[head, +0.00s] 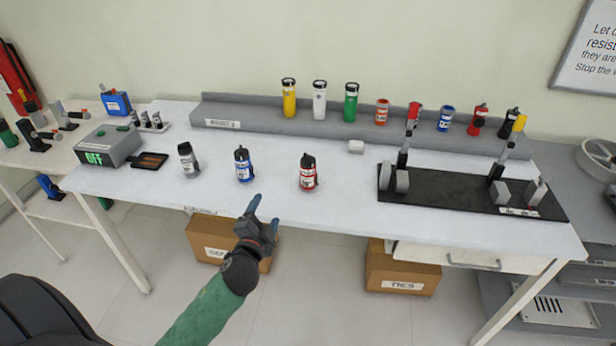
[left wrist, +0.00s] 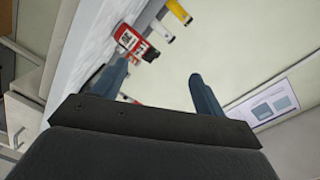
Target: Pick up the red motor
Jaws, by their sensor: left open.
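The red motor (head: 308,172), a red can with a black top and a white label, stands upright on the white table near the front edge. It appears tilted in the left wrist view (left wrist: 129,41), close beyond one fingertip. My left gripper (head: 263,214) is open with nothing between its fingers. It is at the table's front edge, to the left of the red motor and nearer me, apart from it. In the left wrist view both blue fingers (left wrist: 157,74) are spread. My right gripper is not in view.
A blue motor (head: 243,165) and a grey one (head: 188,160) stand left of the red motor. A grey shelf (head: 260,124) behind holds several coloured cans, including another red one (head: 478,121). A black board with fixtures (head: 450,197) lies to the right. Table between is clear.

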